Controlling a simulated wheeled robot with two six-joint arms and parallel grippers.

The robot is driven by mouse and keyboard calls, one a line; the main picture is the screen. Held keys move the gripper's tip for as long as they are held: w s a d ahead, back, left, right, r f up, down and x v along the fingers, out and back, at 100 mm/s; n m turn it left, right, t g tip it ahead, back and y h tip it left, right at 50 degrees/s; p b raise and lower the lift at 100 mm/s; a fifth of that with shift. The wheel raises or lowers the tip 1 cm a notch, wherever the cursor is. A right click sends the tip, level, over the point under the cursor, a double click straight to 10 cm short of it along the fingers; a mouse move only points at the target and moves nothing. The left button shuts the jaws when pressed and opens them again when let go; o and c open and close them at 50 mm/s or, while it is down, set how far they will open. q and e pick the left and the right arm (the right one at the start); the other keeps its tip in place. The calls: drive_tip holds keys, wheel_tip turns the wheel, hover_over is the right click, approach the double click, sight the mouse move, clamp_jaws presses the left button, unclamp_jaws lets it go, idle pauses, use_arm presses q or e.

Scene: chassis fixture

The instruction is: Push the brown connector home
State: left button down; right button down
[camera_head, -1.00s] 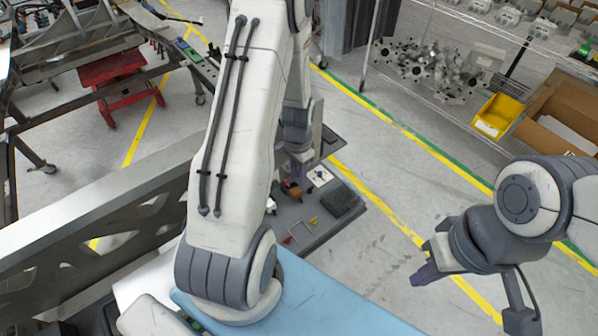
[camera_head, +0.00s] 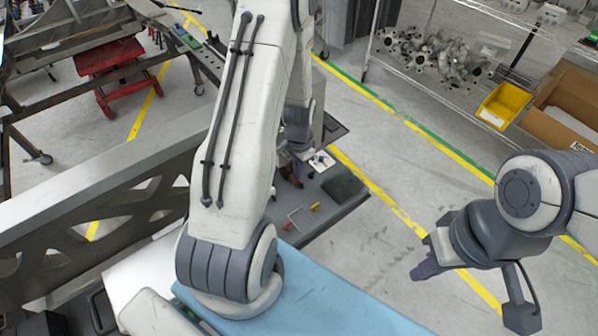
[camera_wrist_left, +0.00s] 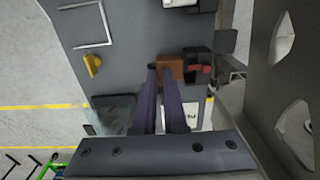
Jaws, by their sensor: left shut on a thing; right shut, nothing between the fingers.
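The brown connector (camera_wrist_left: 172,68) shows at the fingertips of my left gripper (camera_wrist_left: 161,80) in the left wrist view. It sits beside a black part with a red piece (camera_wrist_left: 199,68), and I cannot tell whether the two are fully joined. The purple fingers are shut on the brown connector and partly hide it. In the head view, my left arm covers most of this spot, and only a small brown patch (camera_head: 291,176) shows below the wrist. My right gripper (camera_head: 424,270) is shut and empty, out over the floor at the right.
The dark grey fixture plate carries a metal wire handle (camera_wrist_left: 104,24), a yellow piece (camera_wrist_left: 92,65) and a black block (camera_head: 343,185). A perforated metal wall (camera_head: 130,215) stands at the left. A shelf with a yellow bin (camera_head: 503,105) is at the far right.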

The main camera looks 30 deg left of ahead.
use_arm(q)
drive_tip(key=shift+w+a, duration=0.3)
drive_tip(key=shift+a, duration=0.4)
drive_tip(key=c, duration=0.9)
unclamp_jaws()
drive_tip(key=shift+r, duration=0.2)
wheel_tip(320, 180, up, 6)
drive_tip(key=p, duration=0.5)
drive_tip(key=shift+f, duration=0.1)
drive_tip(key=shift+f, duration=0.1)
drive_tip(key=shift+d, duration=0.15)
